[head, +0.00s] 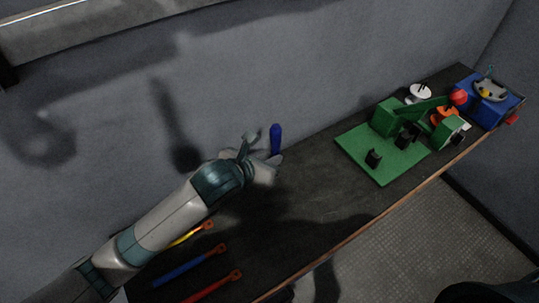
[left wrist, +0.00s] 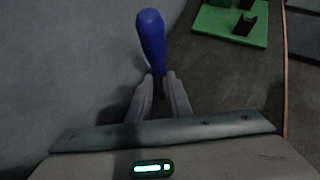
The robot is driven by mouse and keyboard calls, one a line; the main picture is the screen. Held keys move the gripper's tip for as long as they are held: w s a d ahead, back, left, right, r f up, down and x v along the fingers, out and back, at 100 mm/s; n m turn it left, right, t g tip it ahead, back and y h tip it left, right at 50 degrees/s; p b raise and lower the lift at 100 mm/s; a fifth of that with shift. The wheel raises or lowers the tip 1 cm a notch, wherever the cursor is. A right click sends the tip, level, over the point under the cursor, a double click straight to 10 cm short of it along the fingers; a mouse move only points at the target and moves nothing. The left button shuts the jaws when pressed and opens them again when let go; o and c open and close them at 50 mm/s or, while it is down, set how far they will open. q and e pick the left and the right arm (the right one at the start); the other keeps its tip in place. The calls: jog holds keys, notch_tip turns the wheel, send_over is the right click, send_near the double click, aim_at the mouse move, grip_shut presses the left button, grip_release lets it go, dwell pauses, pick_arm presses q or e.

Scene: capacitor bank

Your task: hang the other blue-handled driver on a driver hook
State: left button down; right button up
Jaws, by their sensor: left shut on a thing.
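A blue-handled driver (head: 275,139) stands roughly upright at my left gripper (head: 264,163), near the grey back wall. In the left wrist view the blue handle (left wrist: 151,38) rises beyond the fingertips (left wrist: 159,78), which are closed on the driver's lower, thin part. The shaft is mostly hidden by the fingers. I cannot make out a driver hook or a second blue-handled driver in these views. My right gripper is not in view.
On the dark bench (head: 325,190) a green board (head: 398,166) carries green and black blocks. A blue box (head: 487,108) stands at the far right. Yellow, blue (head: 190,266) and red (head: 213,287) leads with orange ends lie at lower left. The bench middle is clear.

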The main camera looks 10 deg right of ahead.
pick_arm(q)
jog(key=shift+f, duration=0.1)
jog(key=c, duration=1.6)
grip_release()
jog(key=shift+b+v, duration=1.15)
jog(key=shift+v, duration=4.85)
